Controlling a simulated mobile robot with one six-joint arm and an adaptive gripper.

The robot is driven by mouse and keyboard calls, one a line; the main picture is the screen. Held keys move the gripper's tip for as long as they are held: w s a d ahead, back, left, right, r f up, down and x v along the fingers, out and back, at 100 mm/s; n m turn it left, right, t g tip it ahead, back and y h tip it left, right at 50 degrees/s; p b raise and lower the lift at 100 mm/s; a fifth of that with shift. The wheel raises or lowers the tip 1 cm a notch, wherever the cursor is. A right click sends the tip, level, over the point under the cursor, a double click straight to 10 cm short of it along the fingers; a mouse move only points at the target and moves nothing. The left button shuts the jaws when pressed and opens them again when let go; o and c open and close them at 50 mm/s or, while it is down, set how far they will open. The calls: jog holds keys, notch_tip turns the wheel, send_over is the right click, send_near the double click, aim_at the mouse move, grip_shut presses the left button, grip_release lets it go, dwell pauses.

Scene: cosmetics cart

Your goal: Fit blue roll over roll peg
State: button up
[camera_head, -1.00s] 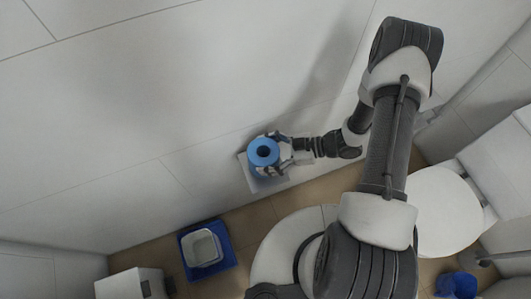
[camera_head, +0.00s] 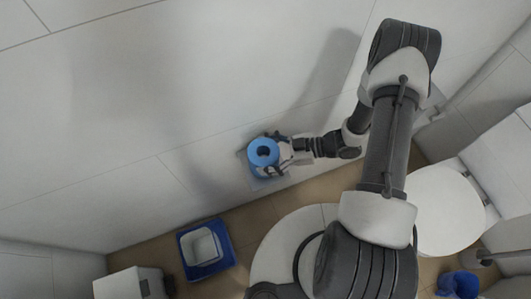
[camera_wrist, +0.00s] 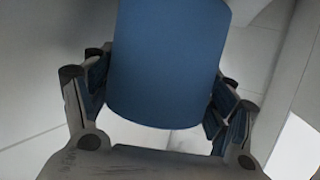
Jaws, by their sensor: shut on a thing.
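The blue roll (camera_head: 253,157) is in my gripper (camera_head: 277,154), close to the wall. In the head view its open end, with a dark round hole, faces the camera. A pale square plate (camera_head: 258,183) shows behind and below the roll. No peg can be made out, and I cannot tell whether the roll is around one. In the wrist view the roll (camera_wrist: 168,65) fills the space between the fingers of my gripper (camera_wrist: 162,85), which are shut on its two sides.
A blue tray (camera_head: 227,262) with a white container (camera_head: 202,245) stands on the floor at lower left. A white box (camera_head: 120,286) is left of it. A toilet (camera_head: 445,213) and a blue object (camera_head: 460,284) are at right. Bare wall surrounds the roll.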

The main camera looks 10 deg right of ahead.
jog(key=shift+f+b, duration=0.3)
jog(key=shift+f, duration=0.2)
jog(key=o, duration=1.2)
jog(key=v, duration=1.2)
jog(key=shift+s, duration=0.1)
